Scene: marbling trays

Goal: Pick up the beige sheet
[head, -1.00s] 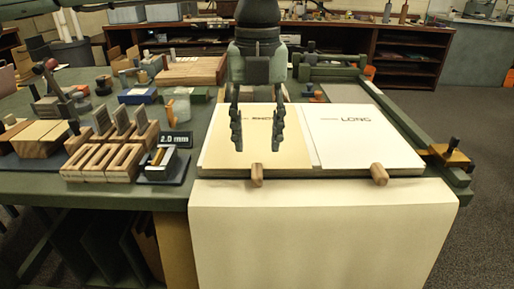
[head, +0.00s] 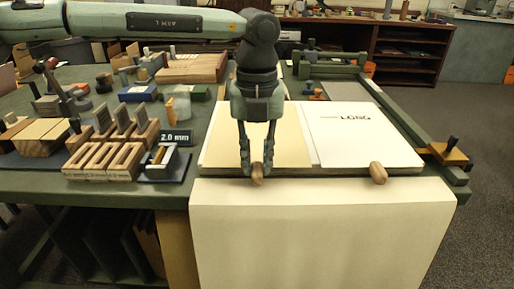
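The beige sheet (head: 289,146) lies flat on the left half of a low board, its printed word now hidden behind my gripper. A wooden knob (head: 257,174) sticks out at its front edge. My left gripper (head: 257,171) reaches down over the front of the sheet, with its fingers drawn in on either side of this knob and seemingly touching it. The sheet is still flat. My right gripper is not in view.
A white sheet marked LONG (head: 365,143) lies to the right, with its own wooden knob (head: 377,173). A large pale sheet (head: 320,235) hangs down the table front. Wooden blocks (head: 104,158) and a 2.0 mm sign (head: 175,138) stand on the left.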

